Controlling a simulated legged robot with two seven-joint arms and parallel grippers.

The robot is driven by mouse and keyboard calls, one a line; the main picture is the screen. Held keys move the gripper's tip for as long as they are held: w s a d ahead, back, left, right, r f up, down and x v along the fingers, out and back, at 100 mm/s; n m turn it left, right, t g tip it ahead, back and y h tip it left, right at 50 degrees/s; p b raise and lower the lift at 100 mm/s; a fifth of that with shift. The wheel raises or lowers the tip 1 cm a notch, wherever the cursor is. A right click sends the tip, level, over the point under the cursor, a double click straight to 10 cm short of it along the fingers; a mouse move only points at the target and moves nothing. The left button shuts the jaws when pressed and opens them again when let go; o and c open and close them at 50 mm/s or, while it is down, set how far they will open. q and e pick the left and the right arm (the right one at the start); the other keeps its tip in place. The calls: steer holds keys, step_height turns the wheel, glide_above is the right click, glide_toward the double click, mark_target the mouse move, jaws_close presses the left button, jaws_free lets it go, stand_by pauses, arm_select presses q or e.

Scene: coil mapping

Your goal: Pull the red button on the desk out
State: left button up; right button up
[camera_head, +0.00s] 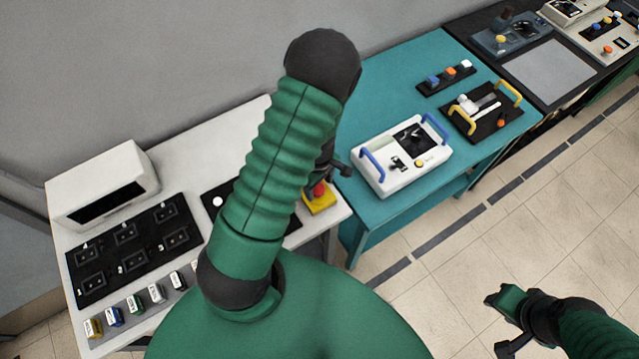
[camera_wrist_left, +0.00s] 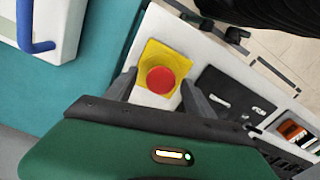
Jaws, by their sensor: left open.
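The red button (camera_head: 319,189) sits on a yellow base (camera_head: 320,204) at the front right corner of the white desk (camera_head: 185,155). In the left wrist view the round red button (camera_wrist_left: 161,80) shows from above on its yellow square plate (camera_wrist_left: 153,53). My left gripper (camera_wrist_left: 158,77) is open, with one dark finger on each side of the button. I cannot tell whether the fingers touch it. In the head view my left arm hides most of that gripper. My right gripper (camera_head: 506,318) is at the lower right, over the floor, away from the desk.
A white box (camera_head: 102,184), a black socket panel (camera_head: 130,250) and a row of small coloured blocks stand on the desk's left. The teal table (camera_head: 385,85) adjoins at right, with a white device (camera_head: 385,165) and a black tray (camera_head: 490,125). Tiled floor is clear.

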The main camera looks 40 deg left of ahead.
arm_select(q)
steer(key=r, duration=0.5)
steer(key=r+p, duration=0.1)
steer(key=r, duration=0.2)
steer(key=shift+w+a, duration=0.1)
steer(key=shift+a, duration=0.15)
step_height(320, 180, up, 9)
steer(key=p, duration=0.1)
steer(key=shift+d, duration=0.35)
arm_select(e)
step_height(320, 180, up, 2)
steer(key=shift+a+r, duration=0.1)
arm_select(q)
steer(key=shift+a+f, duration=0.2)
arm_select(e)
steer(key=shift+a, duration=0.2)
